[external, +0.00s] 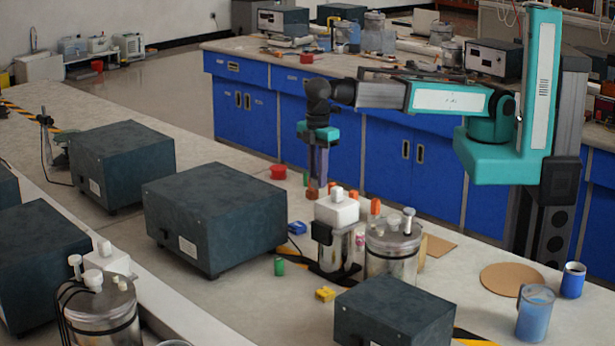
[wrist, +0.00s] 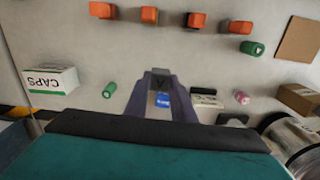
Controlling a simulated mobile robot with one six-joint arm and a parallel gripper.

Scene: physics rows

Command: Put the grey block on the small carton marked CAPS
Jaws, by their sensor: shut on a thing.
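My gripper (wrist: 159,78) is shut on the grey block (wrist: 160,77), which sits between the two fingertips and bears a dark mark. In the external view my gripper (external: 318,178) points down over the bench; the grey block cannot be made out there. The small white carton marked CAPS (wrist: 50,81), with a green stripe, stands to the left of the gripper in the wrist view, apart from it. I cannot pick out this carton in the external view.
Several orange blocks (wrist: 149,15) line the top of the wrist view. A green cylinder (wrist: 109,90) lies between carton and gripper. A blue item (wrist: 161,100) shows between the fingers. A metal-lidded jar (external: 394,245) and dark instrument boxes (external: 215,215) stand on the bench.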

